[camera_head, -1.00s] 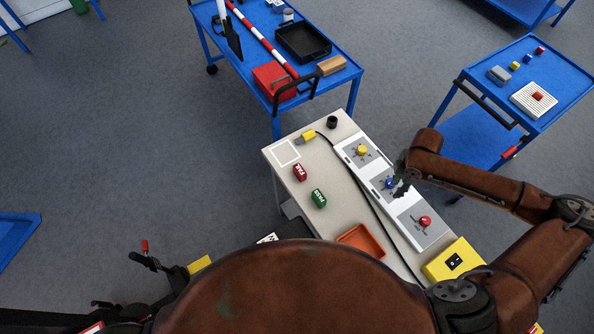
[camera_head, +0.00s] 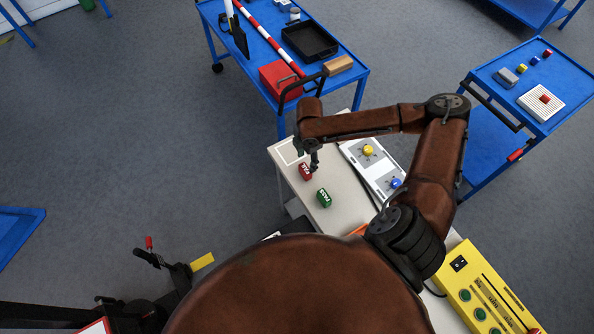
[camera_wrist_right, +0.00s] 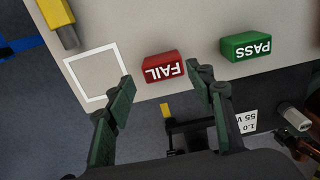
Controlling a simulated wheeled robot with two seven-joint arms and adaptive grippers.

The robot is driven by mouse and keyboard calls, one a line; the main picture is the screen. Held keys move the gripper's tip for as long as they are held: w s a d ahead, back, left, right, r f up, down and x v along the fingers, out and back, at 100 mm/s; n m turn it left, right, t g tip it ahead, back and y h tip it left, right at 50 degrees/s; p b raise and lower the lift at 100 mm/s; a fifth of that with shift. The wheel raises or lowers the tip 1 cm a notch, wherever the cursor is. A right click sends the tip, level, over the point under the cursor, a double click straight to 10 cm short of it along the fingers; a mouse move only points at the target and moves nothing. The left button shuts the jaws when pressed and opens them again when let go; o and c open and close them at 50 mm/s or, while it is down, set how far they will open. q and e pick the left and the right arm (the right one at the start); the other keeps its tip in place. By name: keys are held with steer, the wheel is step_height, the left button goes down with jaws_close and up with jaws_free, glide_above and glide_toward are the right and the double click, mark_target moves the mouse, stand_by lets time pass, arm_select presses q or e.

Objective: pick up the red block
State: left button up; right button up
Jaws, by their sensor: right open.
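The red block (camera_head: 305,172), marked FAIL, lies on the light workbench (camera_head: 345,205) near its left edge. It also shows in the right wrist view (camera_wrist_right: 163,67), just beyond the gap between my fingertips. My right gripper (camera_head: 309,160) is above the bench, close to the red block. In the right wrist view my right gripper (camera_wrist_right: 163,85) has its fingers wide apart with nothing between them. I cannot tell its exact height above the block. My left gripper is not in view.
A green block (camera_head: 323,198) marked PASS lies close to the red one. A white square outline (camera_wrist_right: 97,72) is on the other side. A white panel with knobs (camera_head: 375,168) and a yellow button box (camera_head: 484,297) are to the right. Blue carts stand around.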

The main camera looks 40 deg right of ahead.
mark_target(305, 169)
steer(key=o, duration=0.3)
step_height(305, 169, down, 2)
steer(key=shift+s+a, duration=0.1)
steer(key=shift+f, duration=0.3)
steer(key=f, duration=0.1)
steer(key=f+b, duration=0.1)
steer(key=f, duration=0.1)
steer(key=shift+a+f, duration=0.3)
steer(key=shift+f, duration=0.45)
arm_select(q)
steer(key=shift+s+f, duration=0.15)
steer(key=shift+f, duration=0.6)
arm_select(e)
steer(key=shift+r, duration=0.1)
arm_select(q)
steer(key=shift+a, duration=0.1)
arm_select(e)
steer(key=shift+c, duration=1)
steer(key=c, duration=1)
